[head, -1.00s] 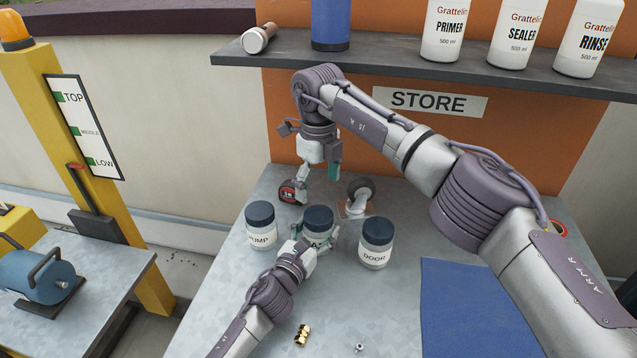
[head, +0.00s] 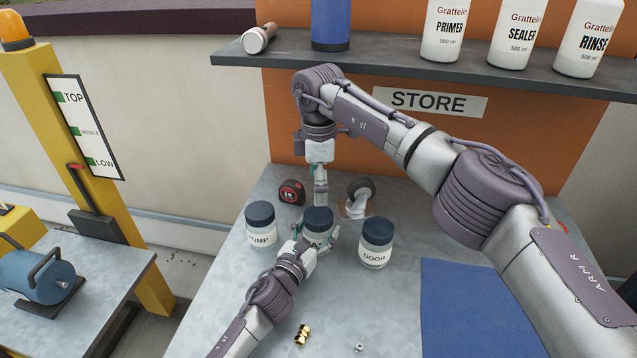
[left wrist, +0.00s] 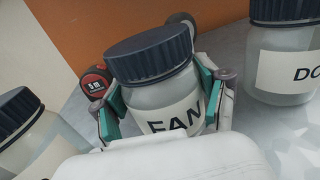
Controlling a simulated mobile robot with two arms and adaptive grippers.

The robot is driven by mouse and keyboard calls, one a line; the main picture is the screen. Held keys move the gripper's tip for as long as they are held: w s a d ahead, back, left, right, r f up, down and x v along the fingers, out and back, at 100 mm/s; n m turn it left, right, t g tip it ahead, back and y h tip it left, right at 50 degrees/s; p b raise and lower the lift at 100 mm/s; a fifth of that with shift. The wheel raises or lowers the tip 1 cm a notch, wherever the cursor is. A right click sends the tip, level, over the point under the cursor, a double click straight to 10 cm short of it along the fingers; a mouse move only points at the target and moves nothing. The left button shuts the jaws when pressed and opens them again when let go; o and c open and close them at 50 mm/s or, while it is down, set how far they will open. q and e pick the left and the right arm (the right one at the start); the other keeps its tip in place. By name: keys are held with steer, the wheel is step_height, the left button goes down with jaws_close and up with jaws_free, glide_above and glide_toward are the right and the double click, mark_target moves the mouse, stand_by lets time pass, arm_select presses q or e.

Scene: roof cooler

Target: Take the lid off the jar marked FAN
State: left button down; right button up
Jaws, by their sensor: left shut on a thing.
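The jar marked FAN (left wrist: 172,116) stands upright on the metal table with its dark blue ribbed lid (head: 318,218) on. My left gripper (head: 317,243) is shut around the jar's body, with teal pads on both sides below the lid, as the left wrist view (left wrist: 160,106) shows. My right gripper (head: 320,188) points down just behind the jar in the head view. It shows nearly edge-on, so its opening is unclear, and its tips lie close to the lid or behind it.
The PUMP jar (head: 261,230) stands left and the DOOR jar (head: 375,248) right, both lidded. A tape measure (head: 291,192) and a caster (head: 358,195) are behind. Brass fittings (head: 302,335), a small nut (head: 359,347) and a blue mat (head: 475,310) lie in front.

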mark_target(318, 215)
steer(key=m, duration=0.3)
steer(key=shift+f, duration=0.3)
step_height(318, 215, down, 8)
steer(key=shift+r, duration=0.25)
steer(key=shift+c, duration=0.2)
